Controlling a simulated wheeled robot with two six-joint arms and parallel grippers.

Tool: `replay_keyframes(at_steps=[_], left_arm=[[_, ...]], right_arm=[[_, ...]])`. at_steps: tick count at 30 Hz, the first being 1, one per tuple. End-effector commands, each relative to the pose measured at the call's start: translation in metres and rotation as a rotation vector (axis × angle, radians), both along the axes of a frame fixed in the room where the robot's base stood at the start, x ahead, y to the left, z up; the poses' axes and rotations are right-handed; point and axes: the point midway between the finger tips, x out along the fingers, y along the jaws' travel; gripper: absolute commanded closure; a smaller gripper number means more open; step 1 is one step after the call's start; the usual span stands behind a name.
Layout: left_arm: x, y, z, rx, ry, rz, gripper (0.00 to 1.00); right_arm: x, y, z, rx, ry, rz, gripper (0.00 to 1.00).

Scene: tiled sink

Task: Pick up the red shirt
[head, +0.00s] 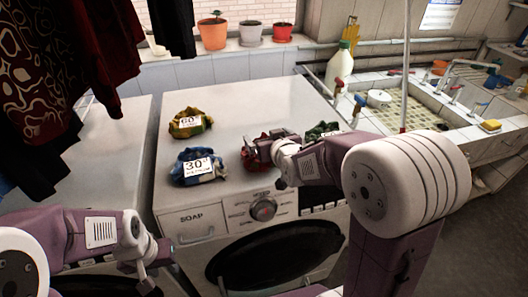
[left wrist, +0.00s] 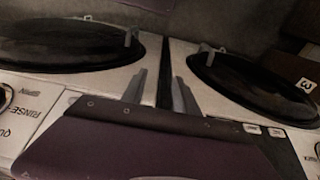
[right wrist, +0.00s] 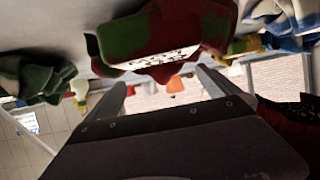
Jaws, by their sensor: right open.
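The red shirt (head: 249,161) is a crumpled red cloth with some green, on top of the washing machine, partly hidden behind my right gripper (head: 262,150). In the right wrist view the red shirt (right wrist: 196,22) fills the top middle, with a white label facing the camera. My right gripper (right wrist: 161,85) is open, with its fingers apart and nothing visible between them; I cannot tell whether they touch the shirt. My left gripper (head: 146,280) is low in front of the machines. In the left wrist view the left gripper (left wrist: 158,80) is open and empty.
On the washing machine (head: 230,117) lie a yellow-blue cloth labelled 60 (head: 181,131), a blue cloth labelled 30 (head: 207,156) and a green cloth (head: 316,133). Dark clothes (head: 60,70) hang at left. A sink (head: 425,108) and white bottle (head: 339,66) stand right.

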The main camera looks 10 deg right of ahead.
Motion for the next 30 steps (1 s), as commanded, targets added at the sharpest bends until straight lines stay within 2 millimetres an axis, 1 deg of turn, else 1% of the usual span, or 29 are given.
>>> replay_keyframes(at_steps=[4, 7, 10, 15, 16, 17, 18, 20, 21, 23, 24, 30], left_arm=[[0.0, 0.0, 0.005, 0.0, 0.0, 0.0, 0.64], [0.0, 0.0, 0.006, 0.0, 0.0, 0.0, 0.64], [0.0, 0.0, 0.006, 0.0, 0.0, 0.0, 0.64], [0.0, 0.0, 0.006, 0.0, 0.0, 0.0, 0.64], [0.0, 0.0, 0.006, 0.0, 0.0, 0.0, 0.64], [0.0, 0.0, 0.006, 0.0, 0.0, 0.0, 0.64], [0.0, 0.0, 0.006, 0.0, 0.0, 0.0, 0.64], [0.0, 0.0, 0.006, 0.0, 0.0, 0.0, 0.64], [0.0, 0.0, 0.006, 0.0, 0.0, 0.0, 0.64], [0.0, 0.0, 0.006, 0.0, 0.0, 0.0, 0.64], [0.0, 0.0, 0.006, 0.0, 0.0, 0.0, 0.64], [0.0, 0.0, 0.006, 0.0, 0.0, 0.0, 0.64]], right_arm=[[0.023, 0.008, -0.01, -0.001, 0.004, 0.001, 0.0], [0.038, 0.009, -0.016, 0.0, 0.002, 0.0, 0.0], [0.044, 0.009, -0.019, -0.001, 0.0, 0.0, 0.0], [0.044, 0.009, -0.019, -0.001, 0.0, 0.0, 0.0], [0.044, 0.009, -0.019, -0.001, 0.0, 0.0, 0.03], [0.044, 0.009, -0.019, -0.001, 0.0, 0.0, 0.11], [0.044, 0.009, -0.019, -0.001, 0.0, 0.0, 0.22], [0.044, 0.009, -0.019, -0.001, 0.0, 0.0, 0.39], [0.044, 0.009, -0.019, 0.0, 0.0, 0.0, 0.5], [0.044, 0.009, -0.019, 0.0, 0.0, 0.0, 0.67], [0.044, 0.009, -0.018, 0.0, -0.001, 0.0, 0.73], [0.044, 0.009, -0.018, 0.0, 0.0, 0.0, 0.73]])
